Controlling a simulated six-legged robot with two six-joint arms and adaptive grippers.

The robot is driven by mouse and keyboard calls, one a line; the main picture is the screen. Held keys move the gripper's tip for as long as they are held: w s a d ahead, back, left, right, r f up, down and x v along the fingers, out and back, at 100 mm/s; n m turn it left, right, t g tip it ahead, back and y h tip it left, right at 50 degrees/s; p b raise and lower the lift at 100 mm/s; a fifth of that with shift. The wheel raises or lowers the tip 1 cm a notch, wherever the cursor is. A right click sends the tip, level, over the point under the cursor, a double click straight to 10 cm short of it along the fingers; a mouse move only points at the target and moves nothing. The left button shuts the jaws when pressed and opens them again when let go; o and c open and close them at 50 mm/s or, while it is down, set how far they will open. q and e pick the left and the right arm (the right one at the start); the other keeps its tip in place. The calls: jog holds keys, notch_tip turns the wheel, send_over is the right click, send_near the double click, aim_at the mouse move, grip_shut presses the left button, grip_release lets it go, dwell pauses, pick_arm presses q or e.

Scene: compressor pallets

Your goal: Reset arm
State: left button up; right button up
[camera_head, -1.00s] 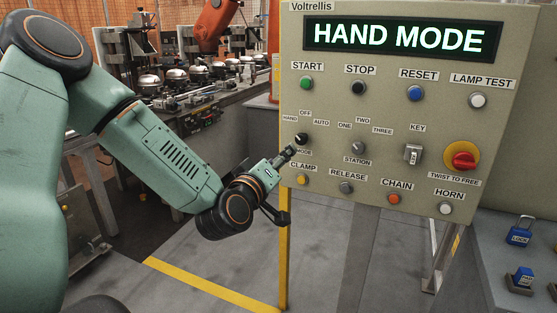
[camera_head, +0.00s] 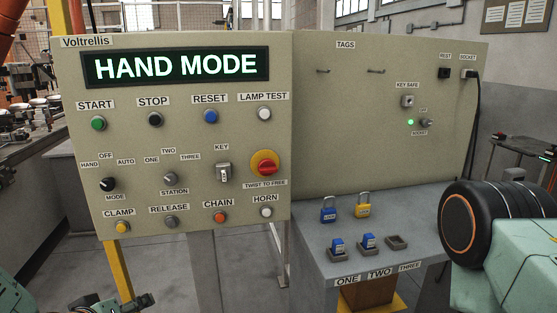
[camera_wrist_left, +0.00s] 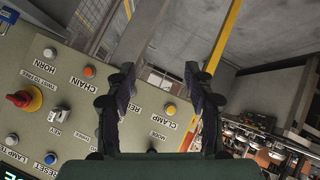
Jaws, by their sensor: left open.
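The control panel (camera_head: 185,130) fills the left half of the head view, and its display (camera_head: 175,66) reads HAND MODE. The black mode knob (camera_head: 107,184) is at its lower left. My left gripper (camera_head: 130,304) shows only in part at the bottom left edge, below the panel and apart from the knob. In the left wrist view my left gripper (camera_wrist_left: 159,75) has its two fingers spread with nothing between them; the panel (camera_wrist_left: 60,110) appears rotated behind. My right arm (camera_head: 500,240) comes in at the right edge; its gripper is out of view.
A grey bench (camera_head: 310,255) right of the panel bears a blue padlock (camera_head: 328,214), a yellow padlock (camera_head: 363,210) and small blue-topped pieces in slots. A tag board (camera_head: 370,120) stands behind it. A yellow post (camera_head: 119,268) stands under the panel's left side.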

pick_arm(q)
jog(key=s+d+f+m+g, duration=0.2)
jog(key=s+f, duration=0.4)
jog(key=s, duration=0.3)
jog(key=s+d+f+m+g, duration=0.2)
jog(key=s+f+g, duration=0.3)
jog(key=s, duration=0.5)
jog(key=s+d+f+m+g, duration=0.2)
jog(key=s+f+g, duration=0.1)
jog(key=s+f, duration=0.6)
jog(key=shift+s+g, duration=0.3)
jog(key=shift+s, duration=0.4)
